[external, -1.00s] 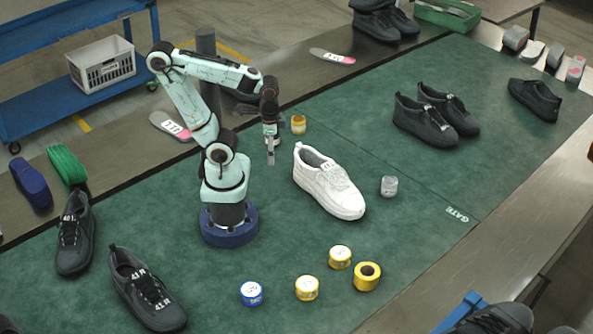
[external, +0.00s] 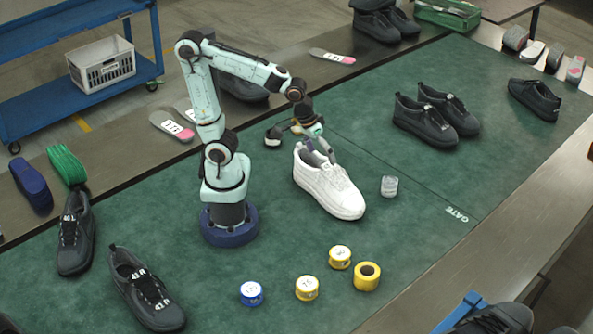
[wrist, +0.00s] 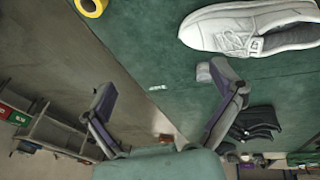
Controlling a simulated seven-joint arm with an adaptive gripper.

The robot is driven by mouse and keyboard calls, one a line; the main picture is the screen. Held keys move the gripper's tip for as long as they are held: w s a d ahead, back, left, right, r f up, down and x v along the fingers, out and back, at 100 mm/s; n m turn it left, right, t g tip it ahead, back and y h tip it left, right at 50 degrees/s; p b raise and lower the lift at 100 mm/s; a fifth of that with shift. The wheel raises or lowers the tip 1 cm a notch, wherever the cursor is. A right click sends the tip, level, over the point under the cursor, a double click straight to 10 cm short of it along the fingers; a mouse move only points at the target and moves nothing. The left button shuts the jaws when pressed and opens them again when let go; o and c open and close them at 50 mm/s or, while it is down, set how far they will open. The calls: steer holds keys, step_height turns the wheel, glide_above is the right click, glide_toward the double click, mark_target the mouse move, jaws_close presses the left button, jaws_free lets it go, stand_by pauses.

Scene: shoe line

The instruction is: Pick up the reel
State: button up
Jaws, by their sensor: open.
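Several short rolls could be the reel. An upright-holed yellow roll (external: 367,276) stands on the green mat at the lower right, beside two yellow rolls with white tops (external: 340,257) (external: 307,288) and a blue roll (external: 251,293). A grey reel-like cylinder (external: 389,187) stands right of the white shoe (external: 330,185). In the wrist view, a yellow roll (wrist: 91,6) is cut by the top edge, and the grey cylinder (wrist: 203,72) shows beside the right fingertip. My gripper (wrist: 163,86) is open and empty, above the mat near the shoe's heel (external: 318,143).
The white shoe (wrist: 250,27) is close to my gripper. Dark shoes (external: 437,115) stand at the right, others at the lower left (external: 145,290). The green mat (external: 400,235) is clear between the grey cylinder and the yellow rolls.

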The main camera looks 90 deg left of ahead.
steer(key=w+d+f+h, duration=0.1)
steer(key=w+d+f, duration=0.35)
steer(key=d, duration=0.25)
steer(key=m+g+y, duration=0.1)
steer(key=m+g, duration=0.3)
steer(key=m, duration=0.1)
glide_above(308, 283)
step_height(308, 283, down, 15)
steer(key=shift+r, duration=0.1)
step_height(308, 283, down, 6)
steer(key=shift+f, duration=0.25)
steer(key=c, duration=1.2)
